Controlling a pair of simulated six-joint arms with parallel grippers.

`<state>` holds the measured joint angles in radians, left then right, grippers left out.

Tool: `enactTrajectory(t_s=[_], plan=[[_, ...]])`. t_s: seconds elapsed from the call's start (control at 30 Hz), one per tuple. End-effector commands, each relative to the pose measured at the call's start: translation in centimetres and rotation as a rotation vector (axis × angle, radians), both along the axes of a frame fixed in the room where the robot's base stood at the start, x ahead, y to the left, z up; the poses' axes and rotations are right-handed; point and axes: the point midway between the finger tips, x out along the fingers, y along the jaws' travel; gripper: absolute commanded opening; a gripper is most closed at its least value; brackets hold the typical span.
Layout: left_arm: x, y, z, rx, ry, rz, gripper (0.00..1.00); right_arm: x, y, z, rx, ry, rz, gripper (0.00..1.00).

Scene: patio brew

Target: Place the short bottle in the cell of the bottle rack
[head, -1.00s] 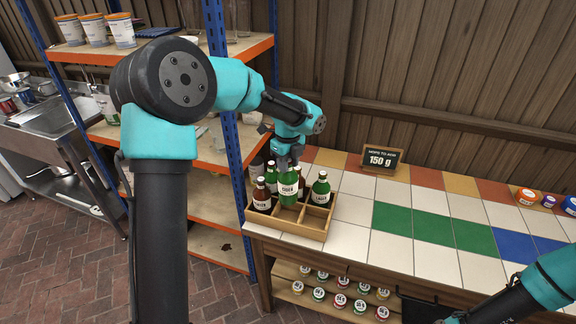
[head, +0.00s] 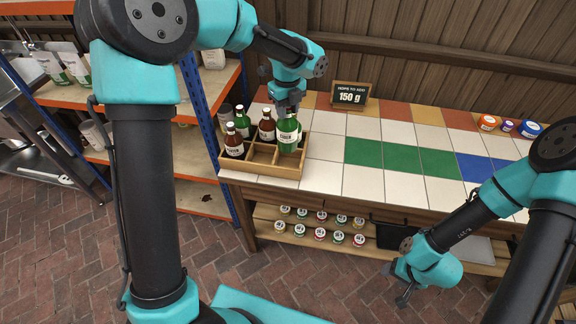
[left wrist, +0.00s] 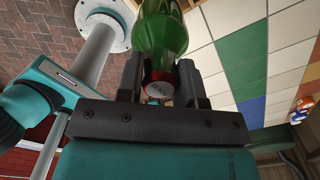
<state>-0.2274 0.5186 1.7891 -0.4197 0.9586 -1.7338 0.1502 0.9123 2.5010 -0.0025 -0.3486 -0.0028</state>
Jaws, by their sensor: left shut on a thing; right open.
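My left gripper (head: 287,106) is shut on a green bottle (head: 287,134) with a pale label, upright over the right part of the wooden bottle rack (head: 262,169). I cannot tell whether its base is inside a cell. In the left wrist view the bottle (left wrist: 162,35) sits between the fingers (left wrist: 160,85), its red cap toward the palm. The rack also holds a brown bottle (head: 234,141) at front left, a green one (head: 243,122) behind it and a brown one (head: 267,126) at back middle. The front middle cell looks empty. My right gripper (head: 402,288) is open and empty, low before the bench.
The tiled bench top (head: 330,176) is clear right of the rack. A sign reading 150 g (head: 350,95) stands behind. Small tins (head: 487,123) sit at the far right. A blue-post shelf (head: 205,100) stands close on the left. Several jars (head: 320,235) fill the lower shelf.

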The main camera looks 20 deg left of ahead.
Motion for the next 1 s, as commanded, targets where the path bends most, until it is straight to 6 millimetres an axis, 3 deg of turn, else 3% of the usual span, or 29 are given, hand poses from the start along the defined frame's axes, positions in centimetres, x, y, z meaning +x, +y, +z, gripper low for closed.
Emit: enactTrajectory(t_s=[0.43, 0.8, 1.0], plan=[[0.0, -0.4, -0.2, 0.001, -0.001, -0.012, 0.0, 0.0, 0.0, 0.0, 0.0, 0.0, 0.0, 0.58], [0.0, -0.4, -5.3, 0.001, 0.002, -0.012, 0.0, 0.0, 0.0, 0.0, 0.0, 0.0, 0.0, 0.58], [0.1, -0.4, -6.2, 0.001, -0.002, -0.011, 0.0, 0.0, 0.0, 0.0, 0.0, 0.0, 0.0, 0.58]])
